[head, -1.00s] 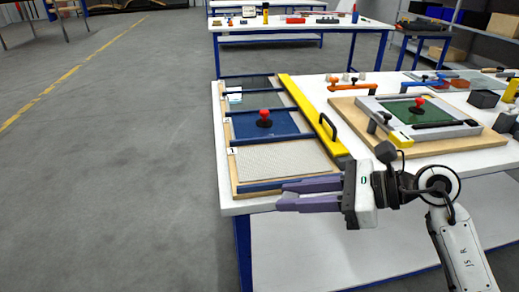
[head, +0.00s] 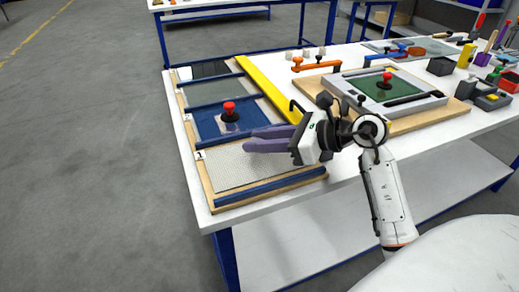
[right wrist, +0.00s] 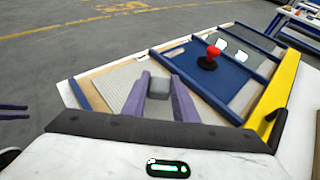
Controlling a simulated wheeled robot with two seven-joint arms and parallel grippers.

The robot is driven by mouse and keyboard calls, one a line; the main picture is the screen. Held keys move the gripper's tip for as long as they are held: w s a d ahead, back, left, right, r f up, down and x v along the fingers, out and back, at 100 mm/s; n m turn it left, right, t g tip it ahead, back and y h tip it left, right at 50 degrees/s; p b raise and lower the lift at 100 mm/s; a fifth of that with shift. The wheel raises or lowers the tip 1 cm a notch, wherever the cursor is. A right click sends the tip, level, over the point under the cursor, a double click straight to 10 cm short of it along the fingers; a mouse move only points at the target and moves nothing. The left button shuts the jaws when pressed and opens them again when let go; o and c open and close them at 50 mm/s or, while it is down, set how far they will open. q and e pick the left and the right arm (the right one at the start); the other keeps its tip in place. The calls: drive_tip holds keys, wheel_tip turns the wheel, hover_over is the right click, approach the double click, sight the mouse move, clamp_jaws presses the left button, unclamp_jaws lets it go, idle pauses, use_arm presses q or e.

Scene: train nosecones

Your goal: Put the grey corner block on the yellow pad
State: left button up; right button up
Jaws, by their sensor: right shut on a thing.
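My right gripper (head: 247,140) has purple fingers and is over the left side of the table, above the layered board. In the right wrist view its fingers (right wrist: 155,100) are shut on a small grey block (right wrist: 158,86), the grey corner block. The fingers and wrist mostly hide the block in the head view. I cannot make out the yellow pad for sure now; my right wrist covers the near-left corner of the grey frame. Two purple fingers of my left gripper (right wrist: 13,112) show apart at the left edge of the right wrist view, with nothing between them.
The board has a blue panel (head: 214,126) with a red knob (head: 229,110). A long yellow bar (head: 266,88) with a black handle lies along its right side. The grey frame (head: 432,101) with a green centre sits on a wooden board. Tools and bins crowd the right.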

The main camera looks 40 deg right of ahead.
drive_tip(key=shift+f, duration=1.4)
drive_tip(key=shift+f, duration=0.1)
drive_tip(key=shift+f+b, duration=0.15)
drive_tip(key=shift+b, duration=0.15)
drive_tip(key=o, duration=1)
